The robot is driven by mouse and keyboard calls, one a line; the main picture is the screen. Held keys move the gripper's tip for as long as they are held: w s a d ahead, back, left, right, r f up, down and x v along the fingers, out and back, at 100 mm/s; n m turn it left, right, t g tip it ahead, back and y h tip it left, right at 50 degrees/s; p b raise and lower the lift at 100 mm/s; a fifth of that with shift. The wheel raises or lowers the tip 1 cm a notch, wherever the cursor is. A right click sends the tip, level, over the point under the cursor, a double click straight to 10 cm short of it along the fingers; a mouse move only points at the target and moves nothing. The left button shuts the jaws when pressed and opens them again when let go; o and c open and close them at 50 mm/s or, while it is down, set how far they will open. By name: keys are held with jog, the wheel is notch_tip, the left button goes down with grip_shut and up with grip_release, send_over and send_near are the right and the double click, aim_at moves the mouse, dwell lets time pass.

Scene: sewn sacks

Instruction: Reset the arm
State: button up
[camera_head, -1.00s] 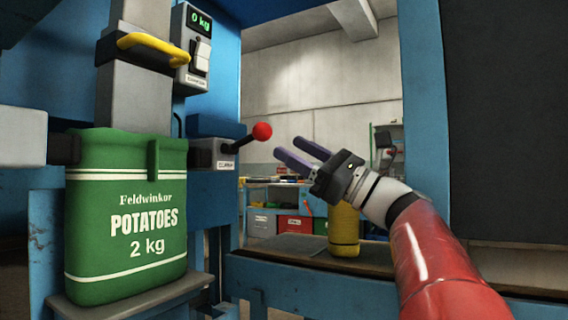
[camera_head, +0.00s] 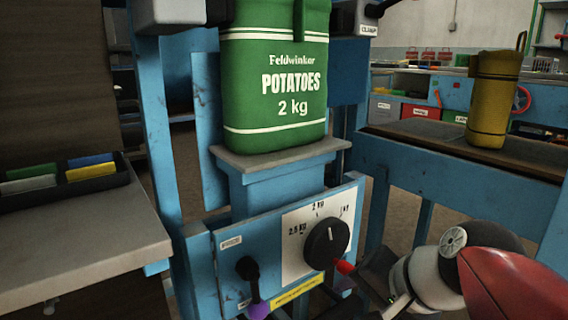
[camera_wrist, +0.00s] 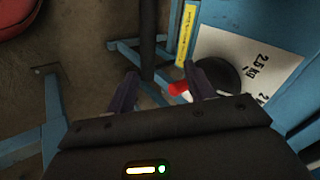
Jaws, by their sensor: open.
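My gripper (camera_wrist: 161,80) is open in the wrist view, with two dark purple fingers apart and nothing held between them. The black dial (camera_wrist: 222,78) lies just beyond the right finger, and a small red tip (camera_wrist: 178,88) shows beside that finger. In the head view my arm comes in from the lower right, and my gripper is low in front of the blue panel, partly cut off by the bottom edge. The dial (camera_head: 326,243) sits on a white weight scale there. A black lever (camera_head: 248,270) is left of it.
A green potato sack (camera_head: 275,95) stands upright on a grey platform (camera_head: 280,157) above the panel. A yellow sack (camera_head: 493,100) stands on a bench (camera_head: 480,143) at right. A tray of coloured pieces (camera_head: 62,183) lies on the left table. Blue frame posts surround the panel.

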jog(key=s+d+f+n+h, duration=0.4)
jog(key=s+f+n, duration=0.3)
jog(key=f+n, duration=0.15)
notch_tip(320, 180, up, 12)
jog(key=m+p, duration=0.1)
jog(key=p, duration=1.1)
jog(key=shift+w+a+r+g+p, duration=0.15)
jog(key=shift+w+r+g+p, duration=0.15)
jog(key=shift+w+g, duration=0.15)
